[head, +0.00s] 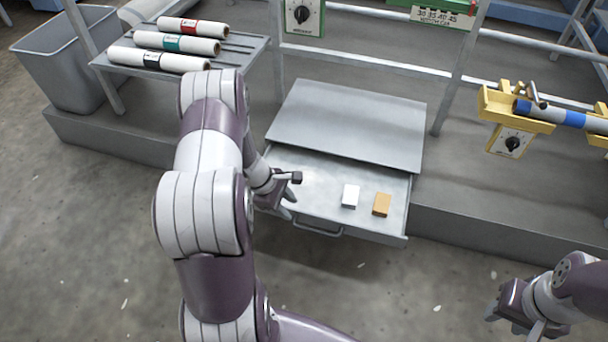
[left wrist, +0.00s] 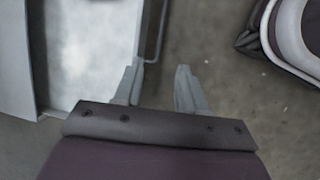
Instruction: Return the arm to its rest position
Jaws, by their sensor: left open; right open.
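My left arm (head: 205,210) reaches in from the bottom and left of the head view. Its gripper (head: 291,196) is at the left front of the open drawer (head: 320,185), near the drawer's handle, and holds nothing that I can see. In the left wrist view the two fingers (left wrist: 158,88) stand apart with bare floor between them, beside the drawer (left wrist: 90,50) and its handle. My right gripper (head: 512,315) is at the lower right over the floor, partly hidden by its own wrist; no object shows in it.
A white block (head: 350,196) and an orange-tan block (head: 382,204) lie in the drawer. A rack (head: 240,50) at the upper left bears labelled rolls, beside a grey bin (head: 60,60). A yellow bracket (head: 515,105) holds a blue-banded roller at right. Floor in front is clear.

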